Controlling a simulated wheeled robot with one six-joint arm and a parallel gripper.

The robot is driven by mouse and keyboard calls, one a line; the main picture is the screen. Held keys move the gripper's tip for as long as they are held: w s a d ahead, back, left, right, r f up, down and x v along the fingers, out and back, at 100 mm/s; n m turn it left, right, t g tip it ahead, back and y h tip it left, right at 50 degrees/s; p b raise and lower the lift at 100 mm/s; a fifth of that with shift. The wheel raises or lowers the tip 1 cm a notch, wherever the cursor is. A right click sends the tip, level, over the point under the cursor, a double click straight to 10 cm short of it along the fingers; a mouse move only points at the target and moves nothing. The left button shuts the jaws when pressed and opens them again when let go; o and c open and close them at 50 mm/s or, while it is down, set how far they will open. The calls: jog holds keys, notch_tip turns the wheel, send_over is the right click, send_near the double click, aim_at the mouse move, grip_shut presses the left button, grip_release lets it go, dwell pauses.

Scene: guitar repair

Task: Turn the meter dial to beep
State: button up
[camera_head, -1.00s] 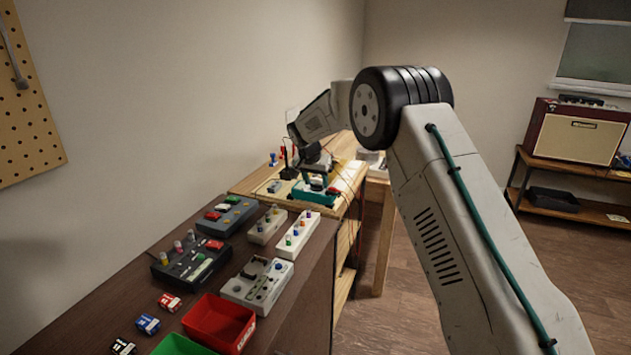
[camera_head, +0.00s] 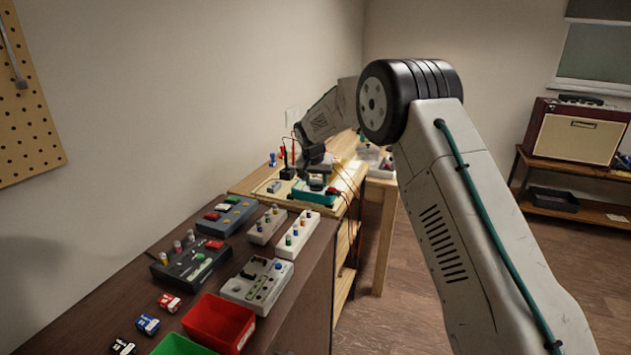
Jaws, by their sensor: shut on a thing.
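A teal-cased meter (camera_head: 313,196) lies near the front edge of the light wood bench, small in the view. My gripper (camera_head: 316,182) reaches down over its face from above, with my dark wrist right over it. The gripper is shut on the meter dial. The dial and fingertips are too small and too covered to make out, so the dial's setting cannot be read.
Thin red leads (camera_head: 345,188) run beside the meter. Dark upright probes or stands (camera_head: 287,160) are behind it. The dark cabinet in front holds several pedals (camera_head: 190,262), a red bin (camera_head: 219,325) and a green bin (camera_head: 182,346). Open floor lies right of the bench.

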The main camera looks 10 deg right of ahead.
jog(key=n, duration=0.2)
jog(key=n+y, duration=0.1)
jog(key=n, duration=0.1)
jog(key=n+y, duration=0.1)
jog(key=n, duration=0.1)
jog(key=shift+d+t, duration=0.3)
jog(key=n+y, duration=0.2)
jog(key=n, duration=0.3)
jog(key=shift+d, duration=0.15)
jog(key=shift+n+g, duration=0.3)
jog(key=shift+g, duration=0.2)
jog(key=o, duration=0.7)
jog(key=v, duration=0.7)
jog(key=shift+r, duration=0.35)
jog(key=shift+s+d, duration=0.15)
